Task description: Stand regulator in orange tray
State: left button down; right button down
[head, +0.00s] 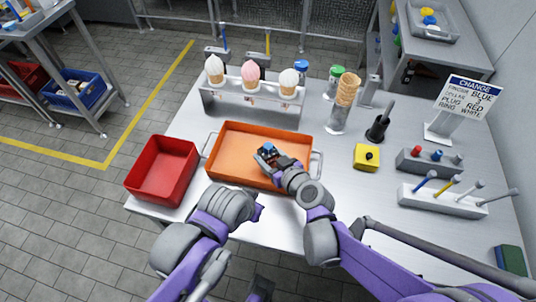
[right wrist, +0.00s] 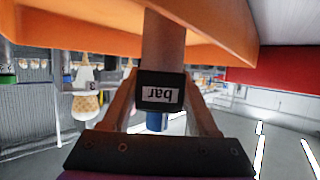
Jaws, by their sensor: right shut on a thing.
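The orange tray (head: 240,130) lies on the metal table, a shallow pan with side handles. My right gripper (head: 268,158) is over the tray's right half, shut on the regulator (head: 267,150), whose blue and dark parts show between the fingers. In the right wrist view, which is upside down, the regulator (right wrist: 160,92) has a black block with a "bar" label, a grey stem towards the orange tray (right wrist: 90,30), and a blue knob at the other end. It looks about upright. Whether its base touches the tray floor, I cannot tell.
A red bin (head: 162,170) stands left of the tray. Behind it is a rack of ice-cream cones (head: 250,105). To the right are a yellow box (head: 366,157), a grey block with knobs (head: 430,160) and a tool rack (head: 442,200). The tray's left half is clear.

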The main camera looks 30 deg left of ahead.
pick_arm(q)
jog(key=shift+f, duration=0.15)
pick_arm(e)
jog(key=shift+f, duration=0.1)
jog(key=shift+c, duration=0.8)
grip_release()
pick_arm(q)
jog(key=shift+r, duration=0.25)
pick_arm(e)
jog(key=shift+r, duration=0.25)
pick_arm(q)
jog(key=shift+w+r+p, duration=0.1)
jog(key=shift+r+p, duration=0.4)
jog(key=shift+p, duration=0.05)
pick_arm(e)
jog(key=v, duration=1.2)
jog(key=shift+f, duration=0.15)
